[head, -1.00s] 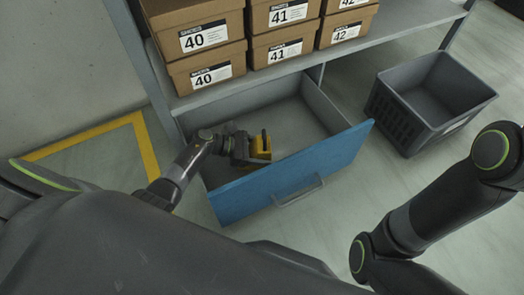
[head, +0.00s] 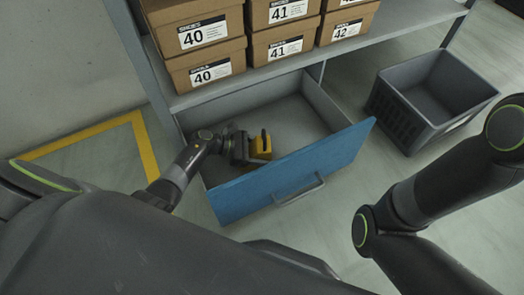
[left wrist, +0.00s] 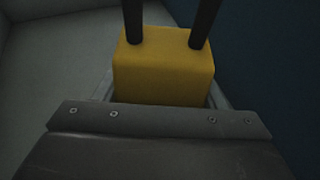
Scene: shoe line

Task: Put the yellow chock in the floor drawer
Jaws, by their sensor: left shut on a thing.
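The yellow chock (head: 260,148) is inside the open floor drawer (head: 290,179), near its left part and behind the blue front. My left gripper (head: 263,142) reaches into the drawer and is shut on the chock. In the left wrist view the chock (left wrist: 165,70) sits between the two dark fingers (left wrist: 167,22). A pale drawer surface and a dark blue wall show around it. I cannot tell whether the chock touches the drawer floor. My right arm is at the right of the head view, but its gripper is out of view.
Shoe boxes (head: 208,69) marked 40, 41 and 42 stand on the grey shelf (head: 270,83) above the drawer. An empty grey crate (head: 430,100) is on the floor to the right. A yellow floor line (head: 146,145) lies at left. The rest of the drawer is empty.

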